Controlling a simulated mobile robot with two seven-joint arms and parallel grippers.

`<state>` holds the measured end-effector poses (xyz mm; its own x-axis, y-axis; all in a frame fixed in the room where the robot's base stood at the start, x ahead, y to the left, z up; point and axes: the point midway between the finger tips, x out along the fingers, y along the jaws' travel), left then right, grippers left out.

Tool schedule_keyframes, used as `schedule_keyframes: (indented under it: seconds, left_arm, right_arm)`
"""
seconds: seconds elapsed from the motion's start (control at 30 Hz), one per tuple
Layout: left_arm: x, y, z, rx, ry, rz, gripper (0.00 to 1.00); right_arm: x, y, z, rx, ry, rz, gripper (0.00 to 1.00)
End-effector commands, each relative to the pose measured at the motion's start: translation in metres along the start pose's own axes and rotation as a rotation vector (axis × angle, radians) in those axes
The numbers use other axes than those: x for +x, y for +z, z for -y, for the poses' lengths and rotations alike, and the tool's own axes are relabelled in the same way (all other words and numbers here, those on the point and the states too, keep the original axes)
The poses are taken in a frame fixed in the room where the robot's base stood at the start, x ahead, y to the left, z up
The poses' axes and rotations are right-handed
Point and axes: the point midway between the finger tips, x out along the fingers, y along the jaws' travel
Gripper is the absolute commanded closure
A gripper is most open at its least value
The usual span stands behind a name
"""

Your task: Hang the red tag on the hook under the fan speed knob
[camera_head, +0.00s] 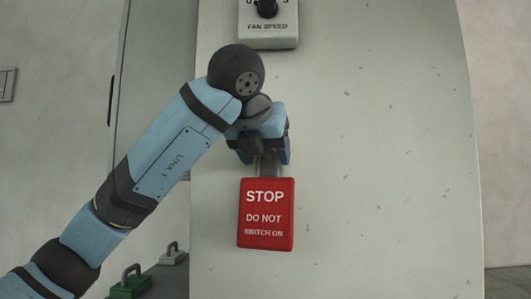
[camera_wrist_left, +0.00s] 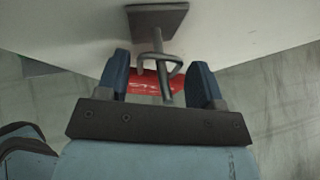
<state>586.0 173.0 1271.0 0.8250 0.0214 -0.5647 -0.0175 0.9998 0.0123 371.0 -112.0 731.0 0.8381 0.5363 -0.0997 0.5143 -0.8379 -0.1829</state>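The red tag (camera_head: 266,214), lettered STOP DO NOT SWITCH ON, hangs upright against the pale panel, below the fan speed knob (camera_head: 267,8). My left gripper (camera_head: 266,153) is just above the tag. In the left wrist view my left gripper (camera_wrist_left: 162,85) is open, its blue fingers apart on both sides of the hook (camera_wrist_left: 164,45) and the tag's grey loop (camera_wrist_left: 148,60). The loop appears to be around the hook's rod, and neither finger visibly touches it. Part of the red tag (camera_wrist_left: 145,83) shows beyond. In the head view my gripper hides the hook. My right gripper is not in view.
A green padlock (camera_head: 130,286) and a grey padlock (camera_head: 173,256) stand on a dark surface at the lower left. The panel (camera_head: 390,150) to the right of the tag is bare. A grey cabinet side (camera_head: 155,60) stands to the left.

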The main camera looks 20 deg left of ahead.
Motion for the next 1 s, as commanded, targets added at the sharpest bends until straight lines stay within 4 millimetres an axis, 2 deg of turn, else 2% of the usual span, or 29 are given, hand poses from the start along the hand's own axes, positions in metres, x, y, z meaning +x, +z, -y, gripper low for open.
schedule_keyframes:
  seconds: [0.33, 0.47, 0.57, 0.8, 1.0]
  left_arm:
    - [-0.001, 0.000, 0.000, 0.000, 0.000, 0.000, 0.25]
    - [-0.013, 0.002, 0.000, 0.000, -0.001, 0.003, 0.25]
    - [-0.030, 0.003, 0.000, 0.002, -0.001, 0.003, 0.25]
    - [-0.088, 0.004, -0.001, 0.001, 0.002, 0.006, 0.25]
    - [-0.123, 0.002, -0.001, 0.000, 0.001, 0.004, 0.25]
  right_arm:
    - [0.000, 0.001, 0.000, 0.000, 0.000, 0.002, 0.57]
    - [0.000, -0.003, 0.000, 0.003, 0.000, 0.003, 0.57]
    - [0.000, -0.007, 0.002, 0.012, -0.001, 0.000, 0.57]
    - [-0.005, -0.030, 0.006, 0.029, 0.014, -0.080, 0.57]
    - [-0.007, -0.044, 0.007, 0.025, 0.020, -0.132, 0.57]
